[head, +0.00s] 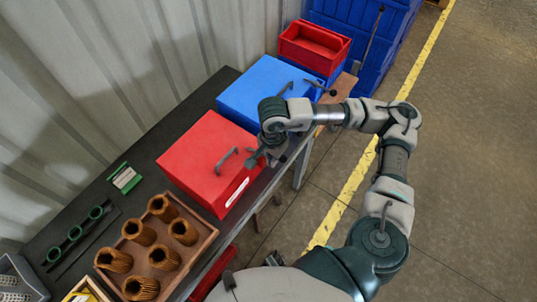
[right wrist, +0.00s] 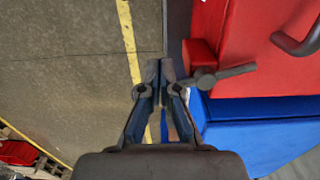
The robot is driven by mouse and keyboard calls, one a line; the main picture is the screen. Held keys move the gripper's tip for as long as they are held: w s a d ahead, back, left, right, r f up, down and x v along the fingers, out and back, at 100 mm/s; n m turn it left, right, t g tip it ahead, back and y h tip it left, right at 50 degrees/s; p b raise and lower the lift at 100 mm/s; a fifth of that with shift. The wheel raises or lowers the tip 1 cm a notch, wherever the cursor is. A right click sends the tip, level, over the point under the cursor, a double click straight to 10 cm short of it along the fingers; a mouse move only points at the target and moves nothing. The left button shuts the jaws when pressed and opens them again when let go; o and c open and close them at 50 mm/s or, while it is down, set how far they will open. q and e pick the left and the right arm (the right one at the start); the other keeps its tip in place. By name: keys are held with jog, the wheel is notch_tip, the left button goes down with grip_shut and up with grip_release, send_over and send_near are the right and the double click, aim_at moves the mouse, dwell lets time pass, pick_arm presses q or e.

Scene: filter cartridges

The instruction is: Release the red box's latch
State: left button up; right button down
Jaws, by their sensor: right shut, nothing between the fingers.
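The red box (head: 200,150) stands shut on the dark bench, with a dark bar handle (head: 226,160) on its lid and a white label on its front. My right gripper (head: 254,161) is at the box's right front edge and hides the latch in the head view. Its fingers (right wrist: 159,68) are shut and empty, close beside the lever's round end; I cannot tell whether they touch. My left gripper is not in view.
A blue box (head: 262,85) with its own handle and lever stands just beyond the red box. A red bin (head: 314,46) and blue crates stand behind. A wooden tray (head: 205,240) of brown filter cartridges is nearer. The floor to the right is clear.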

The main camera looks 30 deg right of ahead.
jog(key=shift+d, duration=0.1)
jog(key=shift+w+d+b, duration=0.25)
jog(key=shift+d+b, duration=0.1)
jog(key=shift+d, duration=0.2)
jog(key=shift+w+d, duration=0.1)
jog(key=shift+w+d+b, duration=0.4)
jog(key=shift+d, duration=0.1)
